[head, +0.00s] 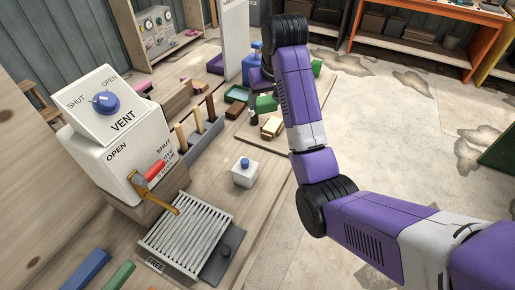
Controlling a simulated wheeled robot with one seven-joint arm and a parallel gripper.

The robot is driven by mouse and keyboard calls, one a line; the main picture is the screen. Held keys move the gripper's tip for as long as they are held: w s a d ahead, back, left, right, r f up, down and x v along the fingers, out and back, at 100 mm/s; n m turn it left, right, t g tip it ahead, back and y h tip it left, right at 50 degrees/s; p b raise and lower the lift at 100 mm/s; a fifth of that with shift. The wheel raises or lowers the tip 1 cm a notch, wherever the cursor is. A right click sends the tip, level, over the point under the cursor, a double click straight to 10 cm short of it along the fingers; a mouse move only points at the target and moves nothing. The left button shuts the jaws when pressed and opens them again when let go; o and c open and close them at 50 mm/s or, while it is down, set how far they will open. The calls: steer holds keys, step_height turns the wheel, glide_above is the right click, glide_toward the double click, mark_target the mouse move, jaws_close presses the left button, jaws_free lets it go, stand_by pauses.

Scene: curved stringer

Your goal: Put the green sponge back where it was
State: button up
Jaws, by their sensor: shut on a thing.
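My gripper (254,108) hangs at the far middle of the bench, partly hidden by my own purple arm. It is shut on what looks like the green sponge (266,103), a small green block beside the dark fingers. The view is too small to tell whether the sponge touches the board beneath it.
A green-rimmed tray (236,94) lies left of my gripper, and a tall white panel (236,40) stands behind. A grey rack of handled tools (203,138), a white box with a blue button (244,172) and the VENT box (105,105) stand nearer.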

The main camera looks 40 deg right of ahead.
step_height(320, 180, down, 19)
steer(key=shift+f+p, duration=0.15)
steer(key=shift+p, duration=0.75)
steer(key=shift+f, duration=0.55)
steer(key=o, duration=1.2)
steer(key=shift+r, duration=0.1)
steer(key=shift+r, duration=0.25)
steer(key=v, duration=1.2)
steer(key=shift+r+b, duration=0.3)
steer(key=shift+b, duration=0.1)
steer(key=shift+w, duration=0.1)
